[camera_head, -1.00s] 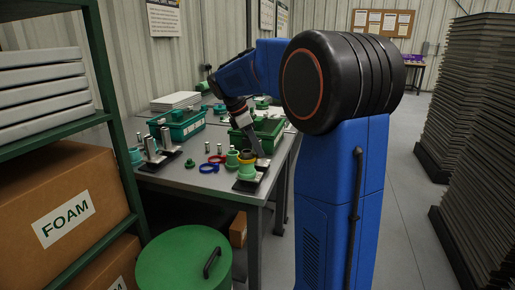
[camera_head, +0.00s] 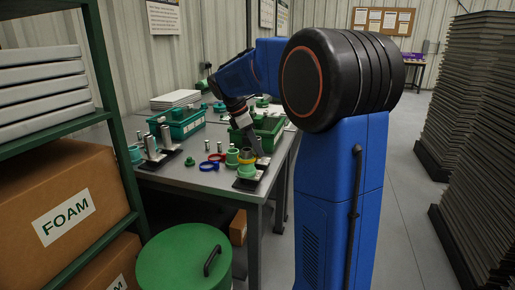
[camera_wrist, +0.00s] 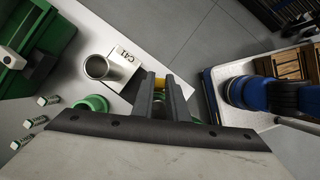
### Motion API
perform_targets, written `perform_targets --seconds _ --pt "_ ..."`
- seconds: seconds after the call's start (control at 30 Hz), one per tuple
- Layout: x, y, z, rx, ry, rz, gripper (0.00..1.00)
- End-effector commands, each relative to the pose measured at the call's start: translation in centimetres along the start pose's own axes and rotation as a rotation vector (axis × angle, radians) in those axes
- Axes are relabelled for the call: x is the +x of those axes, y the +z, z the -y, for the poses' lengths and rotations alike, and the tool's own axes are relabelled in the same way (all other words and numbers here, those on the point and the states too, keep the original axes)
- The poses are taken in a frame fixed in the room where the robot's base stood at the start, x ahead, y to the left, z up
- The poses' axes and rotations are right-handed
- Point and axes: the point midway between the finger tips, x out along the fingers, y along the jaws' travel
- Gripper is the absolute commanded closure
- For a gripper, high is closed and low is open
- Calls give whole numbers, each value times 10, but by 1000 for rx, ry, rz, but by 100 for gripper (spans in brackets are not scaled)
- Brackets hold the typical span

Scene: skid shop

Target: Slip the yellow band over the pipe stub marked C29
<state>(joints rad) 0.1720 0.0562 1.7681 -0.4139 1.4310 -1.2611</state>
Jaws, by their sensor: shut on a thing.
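My gripper (camera_wrist: 163,92) is shut on the yellow band (camera_wrist: 160,83), which shows only partly between the fingers. In the head view the yellow band (camera_head: 263,160) is a thin yellow edge by my gripper (camera_head: 258,154), above and right of a green flanged part (camera_head: 247,171). In the wrist view a grey metal pipe stub (camera_wrist: 98,68) stands on a white plate left of my fingers. The label on that plate (camera_wrist: 125,54) reads C41. I cannot read a C29 mark in any view. More metal stubs (camera_head: 152,146) stand at the table's left.
A red ring (camera_head: 217,158) and a blue ring (camera_head: 208,166) lie on the table (camera_head: 190,179). Green bins (camera_head: 181,124) stand behind. A green round part (camera_wrist: 95,103) is close to my fingers. A green drum (camera_head: 183,262) stands in front of the table.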

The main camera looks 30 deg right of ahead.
Motion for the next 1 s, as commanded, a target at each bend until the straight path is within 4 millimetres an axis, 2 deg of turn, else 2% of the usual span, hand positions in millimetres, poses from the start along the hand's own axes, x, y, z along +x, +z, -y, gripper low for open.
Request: perform_targets --seconds 1.0 --pt "9 -4 0 0 1 0 100"
